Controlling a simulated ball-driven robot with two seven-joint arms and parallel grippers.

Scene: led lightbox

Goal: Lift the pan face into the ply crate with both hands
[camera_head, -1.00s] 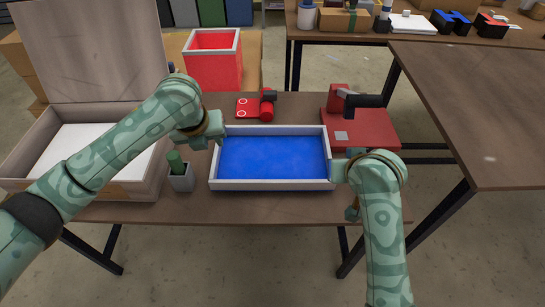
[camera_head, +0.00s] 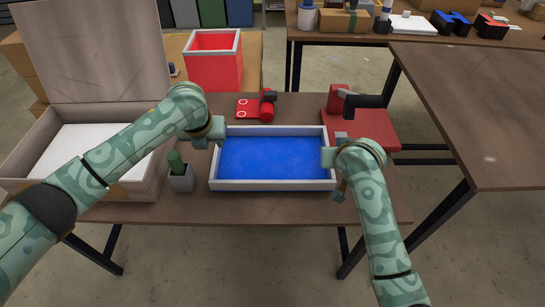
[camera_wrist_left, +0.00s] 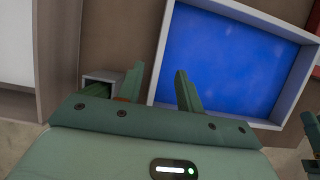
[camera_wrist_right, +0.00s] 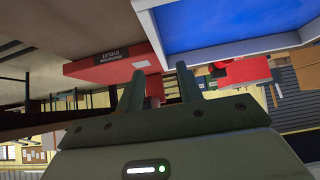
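The pan face (camera_head: 272,186), a shallow tray with a pale rim and blue inside, lies flat on the table. The ply crate (camera_head: 160,165) stands left of it with its lid raised and a white surface inside. My left gripper (camera_head: 217,139) is at the pan face's left side near the far corner. In the left wrist view its fingers (camera_wrist_left: 158,76) are apart, one over the blue, one outside the rim (camera_wrist_left: 162,55). My right gripper (camera_head: 329,155) is at the right rim. Its fingers (camera_wrist_right: 158,74) are apart and the pan face (camera_wrist_right: 240,25) shows beyond them.
A small grey pot (camera_head: 181,182) with a green thing stands between crate and pan face. A red clamp-like tool (camera_head: 266,104) lies behind it. A red bin (camera_head: 212,70) stands behind the table.

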